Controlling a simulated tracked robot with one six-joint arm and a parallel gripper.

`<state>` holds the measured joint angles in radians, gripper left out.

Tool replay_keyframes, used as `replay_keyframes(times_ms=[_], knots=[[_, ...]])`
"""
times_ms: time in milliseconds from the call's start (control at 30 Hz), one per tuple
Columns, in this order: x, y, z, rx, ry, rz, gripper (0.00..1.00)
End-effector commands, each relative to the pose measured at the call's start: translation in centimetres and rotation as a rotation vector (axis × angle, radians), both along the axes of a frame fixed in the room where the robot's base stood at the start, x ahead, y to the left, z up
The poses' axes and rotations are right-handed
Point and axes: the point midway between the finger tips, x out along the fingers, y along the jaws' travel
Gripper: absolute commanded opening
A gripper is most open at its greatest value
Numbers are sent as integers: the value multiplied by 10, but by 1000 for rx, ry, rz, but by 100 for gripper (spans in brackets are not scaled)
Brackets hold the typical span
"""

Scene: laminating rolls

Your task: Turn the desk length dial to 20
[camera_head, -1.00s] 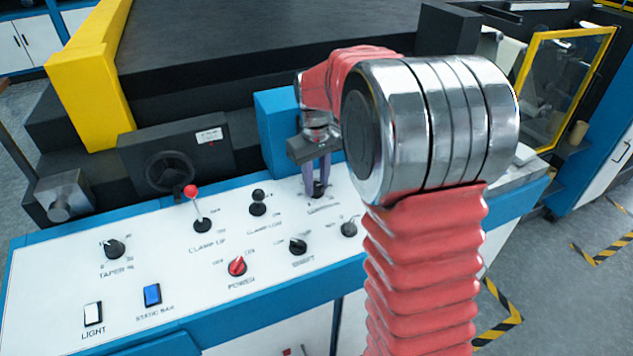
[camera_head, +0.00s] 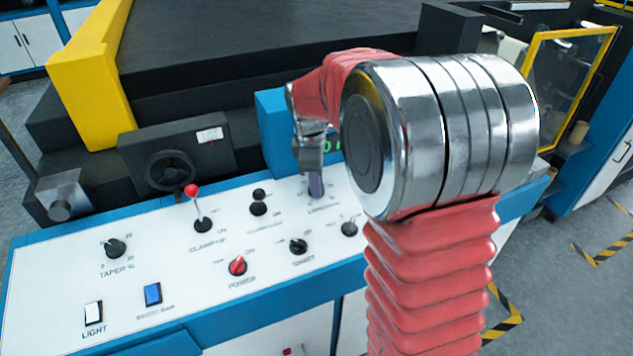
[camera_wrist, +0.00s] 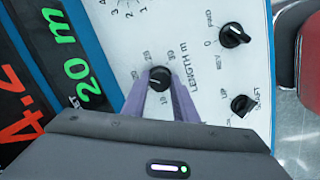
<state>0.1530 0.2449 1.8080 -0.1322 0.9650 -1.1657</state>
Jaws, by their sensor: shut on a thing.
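The black length dial (camera_wrist: 159,77) is on the white panel in the wrist view, with "LENGTH m" printed beside it. My gripper (camera_wrist: 160,84) has its two purple fingers on either side of the dial, shut on it. A white pointer line shows on the dial's face; the small scale numbers around it are hard to read. The display (camera_wrist: 75,70) beside the panel shows "20 m" in green and "4.2" in red. In the head view my gripper (camera_head: 316,187) is seen nearly edge-on over the panel, and it hides the dial.
Other knobs sit close by, including a black one (camera_wrist: 234,35) and another (camera_wrist: 243,104). A red-tipped lever (camera_head: 196,208), a red power knob (camera_head: 237,266) and a taper knob (camera_head: 115,249) stand on the panel (camera_head: 60,270). The blue display housing (camera_head: 272,125) rises behind.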

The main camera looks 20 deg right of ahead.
Motion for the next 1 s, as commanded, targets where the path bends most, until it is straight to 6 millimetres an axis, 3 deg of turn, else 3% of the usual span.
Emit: replay_keyframes(times_ms=[333, 800, 833, 1000], knots=[[-2, 1, -4, -22, 8, 145, 4], [-2, 1, -4, -25, 9, 159, 4], [-2, 1, -4, -25, 9, 159, 28], [-3, 1, -4, -24, 9, 158, 40]])
